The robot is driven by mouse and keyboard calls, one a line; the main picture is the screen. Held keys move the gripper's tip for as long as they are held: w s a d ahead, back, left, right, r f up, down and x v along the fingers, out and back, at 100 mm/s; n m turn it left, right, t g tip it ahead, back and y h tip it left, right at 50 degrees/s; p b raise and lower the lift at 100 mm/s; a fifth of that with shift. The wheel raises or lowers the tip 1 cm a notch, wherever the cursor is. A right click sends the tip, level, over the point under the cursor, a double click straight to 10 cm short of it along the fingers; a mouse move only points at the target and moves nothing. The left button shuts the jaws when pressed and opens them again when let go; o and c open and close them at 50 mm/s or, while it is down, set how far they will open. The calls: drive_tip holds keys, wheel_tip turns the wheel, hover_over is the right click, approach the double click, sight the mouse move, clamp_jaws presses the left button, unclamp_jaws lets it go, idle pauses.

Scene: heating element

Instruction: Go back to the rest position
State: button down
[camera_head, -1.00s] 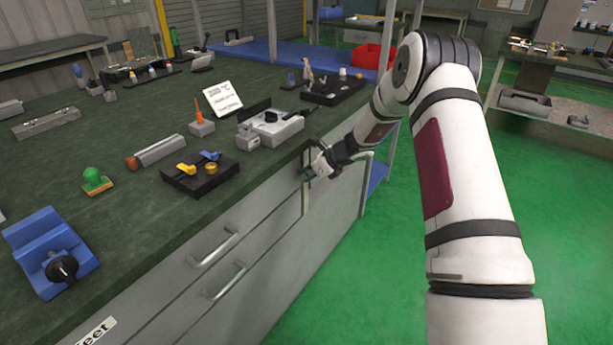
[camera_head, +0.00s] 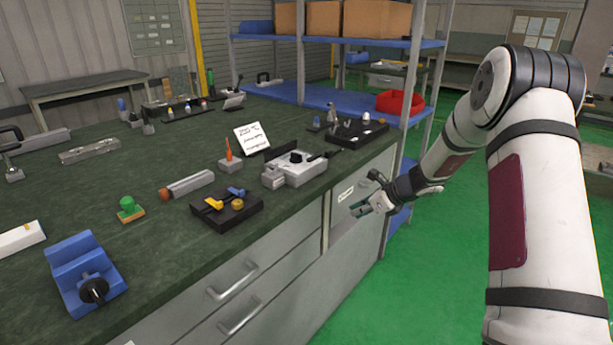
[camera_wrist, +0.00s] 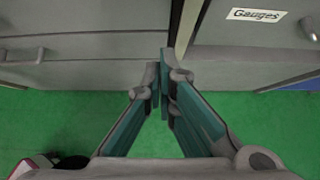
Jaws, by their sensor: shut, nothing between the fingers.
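My gripper (camera_head: 361,208) is in front of the workbench's drawer side in the head view, just below the bench top's edge. It holds nothing and touches nothing that I can see. In the wrist view my gripper (camera_wrist: 162,72) has its two teal-padded fingers brought together at the tips. Grey cabinet fronts lie beyond the fingertips, with a panel labelled "Gauges" (camera_wrist: 256,14) to the right.
The workbench (camera_head: 130,260) carries a blue fixture (camera_head: 85,270), a black plate with yellow and blue parts (camera_head: 226,208) and a grey device (camera_head: 294,170). Drawer handles (camera_head: 233,280) stick out from its front. Green floor (camera_head: 420,290) is open on the right.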

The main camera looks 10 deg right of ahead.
drive_tip(key=s+a+r+n+g, duration=0.4)
drive_tip(key=s+a+r+n, duration=1.15)
drive_tip(key=s+r, duration=0.35)
drive_tip(key=s+d+r+n+g+h, duration=0.1)
drive_tip(key=s+n+h, duration=0.2)
drive_tip(key=s+n, duration=0.8)
drive_tip(key=s+d+r+n+g+h, duration=0.1)
drive_tip(key=s+n+h, duration=0.1)
drive_tip(key=s, duration=1.7)
wheel_tip(320, 180, up, 14)
drive_tip(key=t+p, duration=0.3)
drive_tip(key=p, duration=0.9)
drive_tip(key=shift+d, duration=0.2)
drive_tip(key=shift+w, duration=0.15)
